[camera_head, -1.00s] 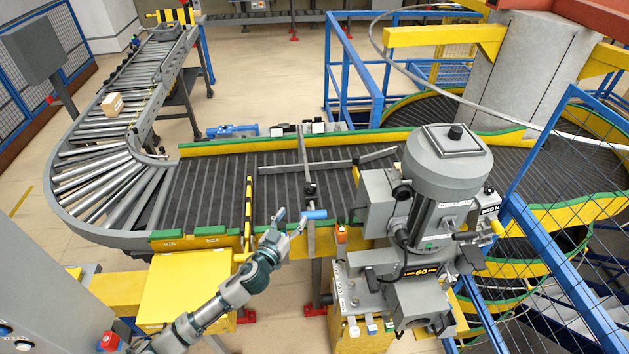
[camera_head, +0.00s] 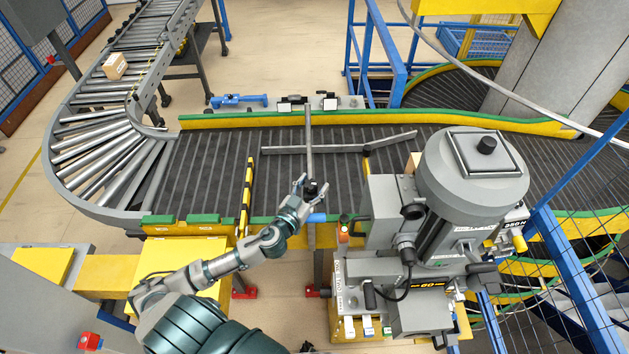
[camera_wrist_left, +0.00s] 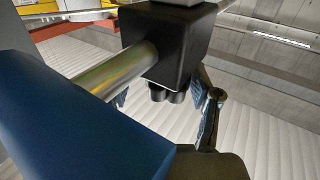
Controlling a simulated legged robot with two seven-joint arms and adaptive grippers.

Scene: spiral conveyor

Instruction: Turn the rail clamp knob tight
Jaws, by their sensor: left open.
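The rail clamp is a small black block (camera_head: 312,188) on a grey rod at the near side of the conveyor belt in the head view. In the left wrist view the black block (camera_wrist_left: 170,45) is large and close, with a metal rod running into it and short dark round parts under it. I cannot tell which part is the knob. My left gripper (camera_head: 307,184) is open at the clamp, its fingers beside the block. The fingers partly hide the clamp, and I cannot tell whether they touch it. My right gripper is not in view.
A blue cylinder (camera_head: 317,218) sits just below the clamp. A large grey machine (camera_head: 470,180) stands close to the right. Grey guide bars (camera_head: 330,149) cross the dark belt (camera_head: 210,165). A carton (camera_head: 114,66) lies on the rollers at upper left.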

